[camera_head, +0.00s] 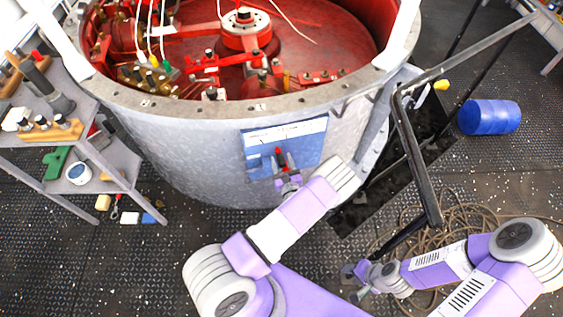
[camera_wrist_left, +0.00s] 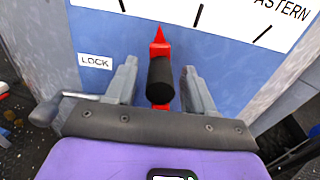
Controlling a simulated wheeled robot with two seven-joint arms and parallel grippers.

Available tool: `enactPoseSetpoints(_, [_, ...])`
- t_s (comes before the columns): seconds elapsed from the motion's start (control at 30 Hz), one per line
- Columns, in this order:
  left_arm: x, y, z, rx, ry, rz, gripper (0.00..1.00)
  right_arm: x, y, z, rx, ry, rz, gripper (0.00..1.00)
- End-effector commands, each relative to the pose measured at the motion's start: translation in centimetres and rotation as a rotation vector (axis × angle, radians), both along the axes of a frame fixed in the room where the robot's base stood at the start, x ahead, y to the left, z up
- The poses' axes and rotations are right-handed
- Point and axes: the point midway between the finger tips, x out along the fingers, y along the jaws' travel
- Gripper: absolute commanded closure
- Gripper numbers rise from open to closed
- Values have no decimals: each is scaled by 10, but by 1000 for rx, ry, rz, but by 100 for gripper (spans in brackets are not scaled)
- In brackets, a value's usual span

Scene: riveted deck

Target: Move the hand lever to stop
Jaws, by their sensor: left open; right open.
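The hand lever (camera_wrist_left: 160,80) has a black grip and a red pointed tip, and stands in front of a blue panel with a white scale. In the left wrist view the tip points up toward a black tick; "ASTERN" (camera_wrist_left: 284,8) and a "LOCK" label (camera_wrist_left: 95,62) are readable. No stop marking is readable. The panel (camera_head: 262,160) is on the side of a grey drum in the head view. My left gripper (camera_head: 286,178) is open, its fingers on either side of the black grip, apart from it. My right gripper (camera_head: 355,280) is open, low over the deck, away from the lever.
The large grey drum (camera_head: 190,165) has a red interior with fittings. A shelf with tools (camera_head: 110,160) stands left. A dark railing (camera_head: 408,150), coiled rope (camera_head: 450,215) and a blue barrel (camera_head: 490,117) are at right. Small items lie on the deck at left.

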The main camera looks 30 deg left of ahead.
Motion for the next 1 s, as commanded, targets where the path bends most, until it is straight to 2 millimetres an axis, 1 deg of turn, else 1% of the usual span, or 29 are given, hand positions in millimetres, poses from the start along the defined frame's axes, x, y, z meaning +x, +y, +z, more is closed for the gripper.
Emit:
enactPoseSetpoints(0.1, [3,3,0,0,0,0,46,0,0,-1,0,0,0,57])
enactPoseSetpoints(0.3, [3,3,1,1,1,0,46,0,0,-1,0,0,0,57])
enactPoseSetpoints(0.37, [3,3,1,0,0,0,54,0,0,-1,0,0,0,57])
enactPoseSetpoints(0.5, [3,3,0,-1,1,0,75,0,0,-1,0,0,0,57])
enactPoseSetpoints(0.67, [3,3,0,0,1,0,100,0,0,-1,0,0,0,57])
enactPoseSetpoints(0.87, [3,3,0,1,2,1,100,0,0,-1,0,0,0,57])
enactPoseSetpoints(1.0, [0,10,1,23,25,22,100,0,0,1,0,0,0,57])
